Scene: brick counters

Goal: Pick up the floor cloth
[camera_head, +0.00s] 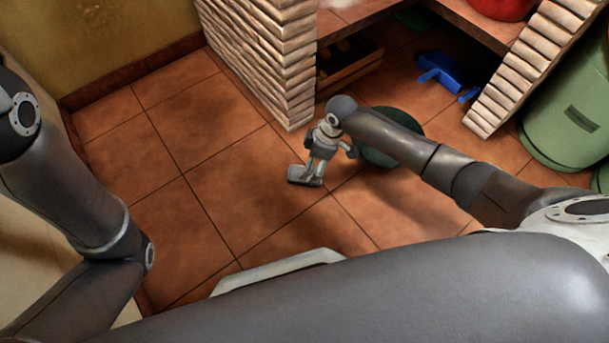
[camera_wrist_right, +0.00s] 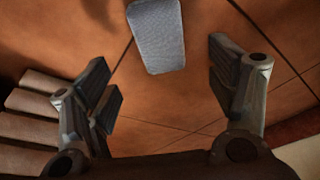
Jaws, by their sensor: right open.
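The floor cloth (camera_wrist_right: 157,35), a small light grey-blue textured piece, shows in the right wrist view at the top middle, against the orange tiles. It lies beyond the gap between my right gripper's fingers, apart from both. My right gripper (camera_wrist_right: 163,85) is open with nothing between its fingers. In the head view my right gripper (camera_head: 318,168) points down over the tiled floor near the brick pillar's foot, and it mostly hides the cloth there. My left arm shows at the left, but its gripper is out of view.
A brick pillar (camera_head: 265,60) stands behind my right gripper. A dark green round object (camera_head: 392,152) is partly behind my right arm. A blue object (camera_head: 440,72) lies under the counter. A large green bin (camera_head: 570,125) stands at the right. Tiles left of the gripper (camera_head: 205,130) are clear.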

